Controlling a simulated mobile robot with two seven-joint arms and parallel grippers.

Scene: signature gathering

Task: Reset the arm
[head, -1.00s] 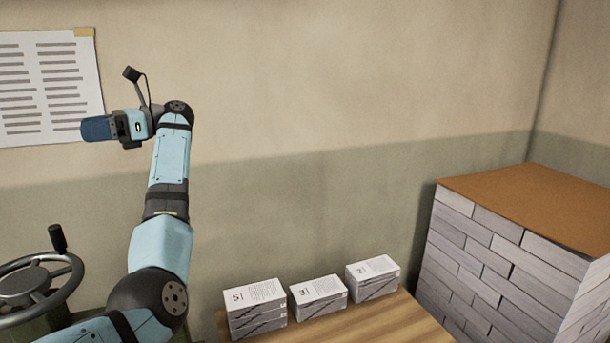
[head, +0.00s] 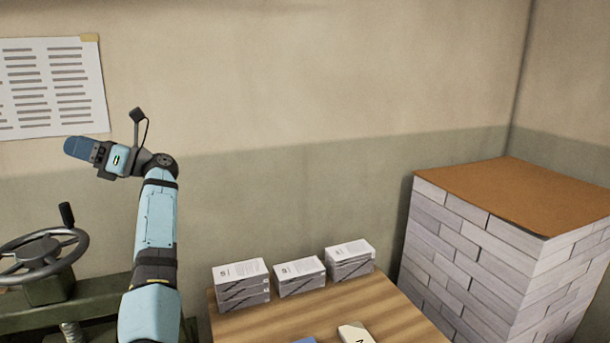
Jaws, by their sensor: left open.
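My left arm rises from the bottom left in the head view, and its forearm bends to the left at the top. My left gripper (head: 80,149) points left in front of the wall, above the handwheel and below the posted sheet. Its blue fingers are seen side-on, with nothing visible between them. My right gripper is not in view.
A wooden table (head: 330,309) carries several stacks of printed booklets (head: 241,284). A blue item (head: 304,340) and a white item (head: 355,333) show at its front. A large brick-patterned block (head: 475,245) stands right. A handwheel (head: 40,254) and a posted sheet (head: 52,88) are left.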

